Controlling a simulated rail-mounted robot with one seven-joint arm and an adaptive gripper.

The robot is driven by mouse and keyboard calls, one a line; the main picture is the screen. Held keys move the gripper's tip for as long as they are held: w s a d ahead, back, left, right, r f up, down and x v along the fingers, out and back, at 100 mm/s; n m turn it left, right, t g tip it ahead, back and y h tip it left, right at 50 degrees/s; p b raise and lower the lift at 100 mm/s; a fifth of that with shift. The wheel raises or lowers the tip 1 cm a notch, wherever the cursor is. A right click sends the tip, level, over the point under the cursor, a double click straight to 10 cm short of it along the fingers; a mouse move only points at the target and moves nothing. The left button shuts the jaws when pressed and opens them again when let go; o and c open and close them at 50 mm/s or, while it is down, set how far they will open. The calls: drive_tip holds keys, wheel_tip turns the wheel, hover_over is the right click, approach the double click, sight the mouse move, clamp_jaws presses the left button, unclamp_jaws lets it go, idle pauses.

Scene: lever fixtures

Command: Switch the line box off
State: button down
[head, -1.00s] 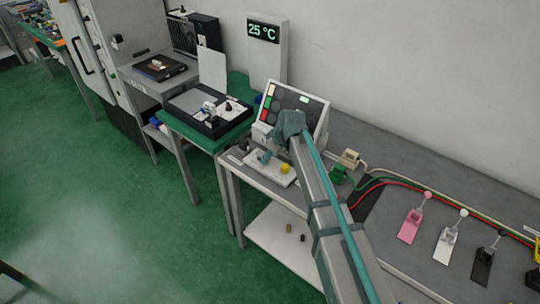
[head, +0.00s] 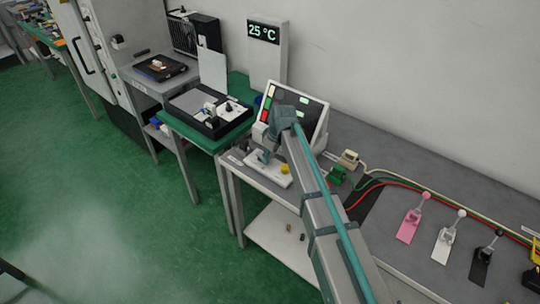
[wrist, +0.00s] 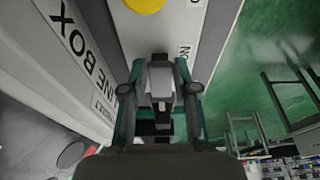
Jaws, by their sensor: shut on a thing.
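The words "NE BOX" show on a white face (wrist: 68,60) at the left of the wrist view. Beside it is a pale panel (wrist: 125,25) with a yellow round part (wrist: 145,4). My gripper (wrist: 160,100) is shut on a small grey-white lever handle (wrist: 160,78) over this panel. The fingers stand on either side of the handle and hide its lower part. In the head view, a white base (head: 258,166) with a yellow knob (head: 285,169) lies on the grey bench, and my gripper (head: 266,156) reaches down to its left part. The lever there is too small to make out.
A tilted console (head: 312,112) with coloured buttons stands just behind. Green and cream connectors (head: 348,159) with cables lie to the right. Pink, white and black levers (head: 409,228) stand further right. A tray (head: 215,120) sits on the table to the left.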

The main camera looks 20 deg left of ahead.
drive_tip(key=shift+w+a+r+g+h+p, duration=0.3)
drive_tip(key=shift+a+r+g+h+p, duration=0.25)
drive_tip(key=shift+h, duration=0.45)
drive_tip(key=shift+s+f+h+p, duration=0.15)
drive_tip(key=shift+h+p, duration=0.2)
drive_tip(key=shift+h, duration=0.35)
drive_tip(key=shift+d, duration=0.1)
drive_tip(key=c, duration=0.9)
unclamp_jaws()
drive_tip(key=r, duration=1.2)
drive_tip(key=shift+a, duration=0.25)
